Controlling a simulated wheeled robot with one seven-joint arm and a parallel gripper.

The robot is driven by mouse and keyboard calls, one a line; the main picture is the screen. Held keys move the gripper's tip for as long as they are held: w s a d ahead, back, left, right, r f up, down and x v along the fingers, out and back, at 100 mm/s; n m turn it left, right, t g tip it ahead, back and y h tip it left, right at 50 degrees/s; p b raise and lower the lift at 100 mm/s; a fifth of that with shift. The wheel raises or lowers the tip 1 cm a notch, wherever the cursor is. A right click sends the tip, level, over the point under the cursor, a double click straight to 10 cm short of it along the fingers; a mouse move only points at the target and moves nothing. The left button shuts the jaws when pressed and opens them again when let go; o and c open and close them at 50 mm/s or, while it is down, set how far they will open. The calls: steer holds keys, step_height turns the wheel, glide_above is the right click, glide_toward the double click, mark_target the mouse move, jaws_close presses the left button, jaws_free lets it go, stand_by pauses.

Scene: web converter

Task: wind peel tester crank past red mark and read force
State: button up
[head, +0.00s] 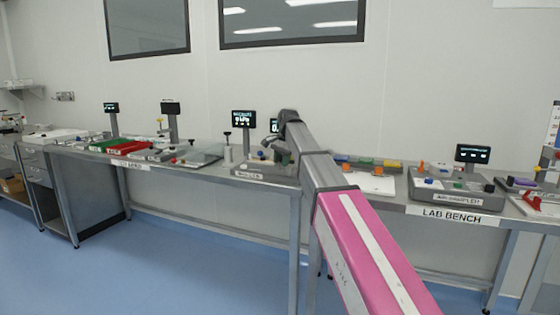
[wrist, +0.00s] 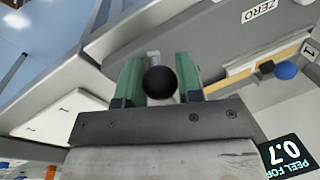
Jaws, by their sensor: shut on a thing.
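My gripper (wrist: 160,78) has its green fingers on either side of a black ball knob (wrist: 160,83), which I take to be the crank's handle; it is shut on it. In the head view my gripper (head: 284,152) is small and partly hidden by my own arm, at the grey tester (head: 262,172) on the bench. The tester's display (wrist: 287,158) reads "PEEL FOR…" and 0.7 in the wrist view, cut off by the frame edge. I cannot make out a red mark or the rest of the crank.
A blue knob (wrist: 286,70) and a ZERO label (wrist: 262,12) are on the tester, right of my gripper. Other instruments stand along the bench, including a red tray (head: 125,150) at left and a grey fixture (head: 450,190) at right. The blue floor (head: 190,265) in front is clear.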

steer(key=shift+s+d+n+g, duration=0.15)
steer(key=shift+s+d+n, duration=0.15)
steer(key=shift+n, duration=0.75)
steer(key=shift+s+d+n+g, duration=0.15)
steer(key=shift+d+n, duration=0.2)
steer(key=shift+n, duration=0.7)
steer(key=o, duration=0.9)
steer(key=shift+r, duration=0.1)
steer(key=r, duration=0.3)
steer(key=d+r, duration=0.1)
steer(key=r, duration=0.3)
steer(key=d+r, duration=0.1)
steer(key=r, duration=0.2)
steer(key=shift+s+r, duration=0.2)
steer(key=shift+s, duration=0.05)
